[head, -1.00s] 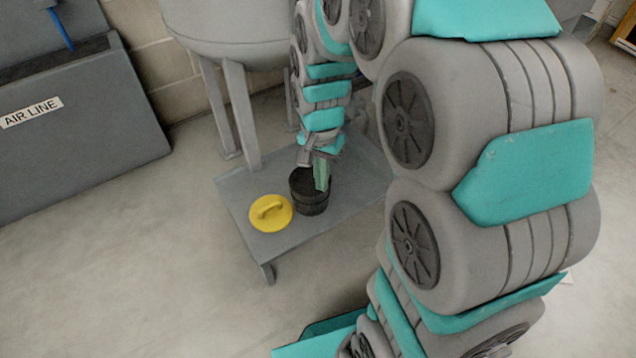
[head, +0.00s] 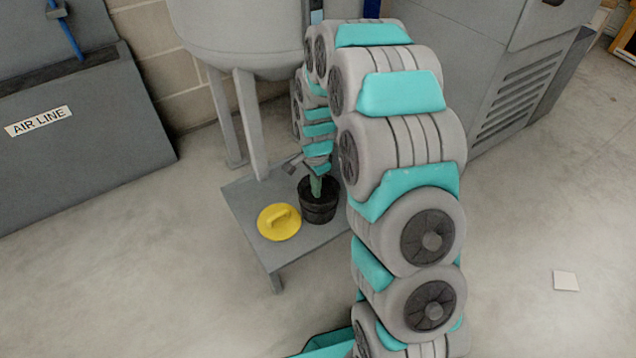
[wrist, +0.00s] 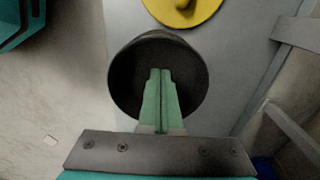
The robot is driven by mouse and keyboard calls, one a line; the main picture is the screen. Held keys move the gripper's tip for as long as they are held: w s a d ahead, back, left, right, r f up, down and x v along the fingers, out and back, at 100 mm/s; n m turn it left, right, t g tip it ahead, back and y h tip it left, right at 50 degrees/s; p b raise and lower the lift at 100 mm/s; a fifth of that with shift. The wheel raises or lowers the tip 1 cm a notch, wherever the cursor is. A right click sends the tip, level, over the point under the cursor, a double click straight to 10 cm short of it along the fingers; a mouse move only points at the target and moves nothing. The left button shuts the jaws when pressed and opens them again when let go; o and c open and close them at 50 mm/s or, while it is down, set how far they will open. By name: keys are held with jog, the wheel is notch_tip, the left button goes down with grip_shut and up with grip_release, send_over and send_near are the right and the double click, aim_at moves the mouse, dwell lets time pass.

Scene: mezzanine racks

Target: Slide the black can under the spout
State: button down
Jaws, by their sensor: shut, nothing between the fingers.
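The black can (head: 318,209) stands upright and open-topped on a low grey platform (head: 262,246) below the grey tank. In the wrist view I look down into the open mouth of the can (wrist: 193,95). My gripper (head: 316,188) has its green fingers closed together with nothing between them. In the wrist view the closed fingertips (wrist: 160,72) show over the can's dark opening; I cannot tell how deep they reach or whether they touch its wall. The spout cannot be made out; my arm covers the area under the tank.
A yellow lid with a handle (head: 279,221) lies on the platform just left of the can. The tank (head: 240,35) stands on legs behind. A grey cabinet (head: 500,70) is at the right, and a panel marked AIR LINE (head: 80,150) at the left.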

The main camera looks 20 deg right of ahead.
aim_at(328, 195)
notch_tip(328, 195, down, 6)
jog(key=shift+r, duration=0.2)
jog(key=d, duration=0.1)
jog(key=w+d, duration=0.1)
jog(key=shift+d+f, duration=0.15)
jog(key=shift+d, duration=0.25)
jog(key=shift+w+d, duration=0.15)
jog(key=shift+d, duration=0.35)
jog(key=d, duration=0.2)
jog(key=w+d, duration=0.1)
jog(key=d, duration=0.1)
jog(key=w+d, duration=0.1)
jog(key=d, duration=0.2)
jog(key=shift+w, duration=0.1)
